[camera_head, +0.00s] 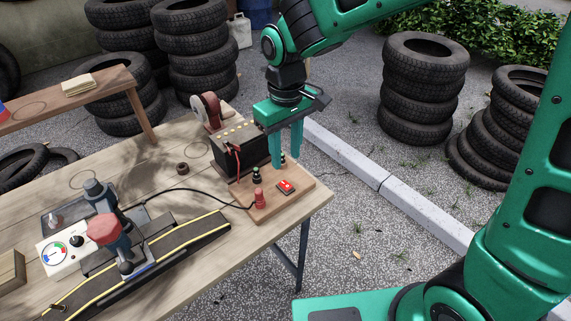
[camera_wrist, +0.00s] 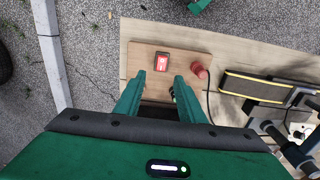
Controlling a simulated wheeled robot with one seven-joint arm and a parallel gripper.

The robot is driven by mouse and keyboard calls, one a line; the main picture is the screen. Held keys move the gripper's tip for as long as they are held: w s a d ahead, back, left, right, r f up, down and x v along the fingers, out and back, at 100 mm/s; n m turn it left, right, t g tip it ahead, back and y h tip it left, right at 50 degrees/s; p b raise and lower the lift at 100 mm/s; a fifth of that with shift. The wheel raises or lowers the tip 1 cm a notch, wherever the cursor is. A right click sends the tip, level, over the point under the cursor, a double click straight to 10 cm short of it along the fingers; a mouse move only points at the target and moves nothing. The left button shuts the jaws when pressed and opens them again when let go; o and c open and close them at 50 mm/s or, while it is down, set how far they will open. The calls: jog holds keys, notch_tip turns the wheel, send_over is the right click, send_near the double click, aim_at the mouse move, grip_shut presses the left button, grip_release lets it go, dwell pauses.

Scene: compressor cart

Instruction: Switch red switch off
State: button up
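The red rocker switch (camera_head: 285,187) sits in a dark frame on a small wooden board (camera_head: 292,199) at the right end of the workbench. It also shows in the wrist view (camera_wrist: 162,62), just ahead of the fingertips, with small white marks on its face. I cannot tell which way it is tipped. My gripper (camera_head: 286,150) points down behind the switch, beside the dark battery box. In the wrist view my gripper (camera_wrist: 160,82) has its two green fingers apart with nothing held between them. The fingers do not appear to touch the switch.
A red knob-like plug (camera_head: 259,199) with a black cable stands left of the switch. The dark battery box (camera_head: 238,150) with red clips and small dark posts stand close to my fingers. A black ramp (camera_head: 150,260) and compressor parts lie further left. Tyre stacks (camera_head: 424,90) stand beyond.

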aim_at(285, 183)
jog(key=shift+r, duration=0.95)
jog(key=shift+w+f, duration=0.1)
jog(key=shift+f, duration=0.05)
notch_tip(285, 183, down, 11)
jog(key=shift+a+r, duration=0.1)
jog(key=shift+a, duration=0.05)
